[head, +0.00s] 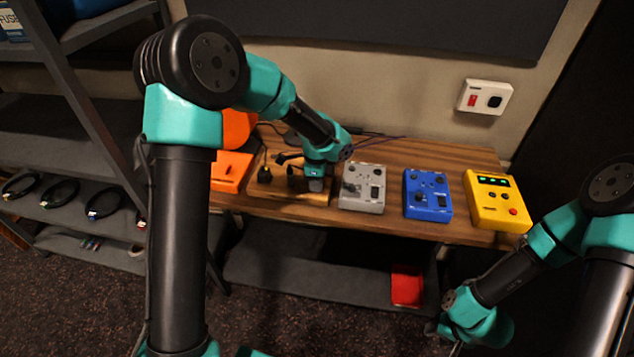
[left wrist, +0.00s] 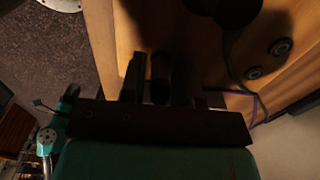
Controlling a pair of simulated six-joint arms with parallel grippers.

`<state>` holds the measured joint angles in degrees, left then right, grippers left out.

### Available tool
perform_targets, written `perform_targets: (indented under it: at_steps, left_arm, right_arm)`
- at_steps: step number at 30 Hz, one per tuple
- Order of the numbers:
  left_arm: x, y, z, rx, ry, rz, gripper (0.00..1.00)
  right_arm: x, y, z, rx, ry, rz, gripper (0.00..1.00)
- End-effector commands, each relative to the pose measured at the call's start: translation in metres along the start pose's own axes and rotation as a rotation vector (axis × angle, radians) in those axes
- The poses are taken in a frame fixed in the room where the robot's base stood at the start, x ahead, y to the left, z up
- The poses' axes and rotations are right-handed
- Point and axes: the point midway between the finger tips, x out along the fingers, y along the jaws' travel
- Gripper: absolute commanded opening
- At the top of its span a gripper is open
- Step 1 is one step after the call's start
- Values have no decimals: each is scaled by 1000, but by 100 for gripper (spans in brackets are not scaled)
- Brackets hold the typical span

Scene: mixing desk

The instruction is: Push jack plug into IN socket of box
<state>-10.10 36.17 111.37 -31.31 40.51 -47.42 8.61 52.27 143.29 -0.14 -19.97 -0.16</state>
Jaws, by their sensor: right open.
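My left gripper (head: 290,175) points down over a wooden board (head: 262,188) on the bench, beside small dark upright items. In the left wrist view its dark fingers (left wrist: 159,85) are low over the wood, with a dark rounded piece between them. Shadow hides whether they touch it, and I cannot tell if it is the jack plug. Several boxes stand in a row: orange (head: 232,171), grey (head: 362,189), blue (head: 428,195) and yellow (head: 497,201). No IN marking is readable. My right gripper (head: 438,328) is open, low at the right, away from the bench.
A black cable (left wrist: 232,60) curves over the wood in the left wrist view. Shelves with coiled cables (head: 60,193) stand at the left. A red tray (head: 407,286) is on the shelf below the bench. A wall panel (head: 485,97) is at the back right. The bench front is mostly clear.

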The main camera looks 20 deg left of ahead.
Motion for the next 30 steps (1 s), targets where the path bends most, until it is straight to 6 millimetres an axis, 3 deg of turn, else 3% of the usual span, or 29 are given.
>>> perform_targets:
  at_steps: [9,30]
  left_arm:
    - [0,0,0,0,0,0,0]
    - [-11,-1,0,0,0,-2,0]
  right_arm:
    - [0,0,0,0,0,0,43]
    - [0,0,0,0,0,0,43]
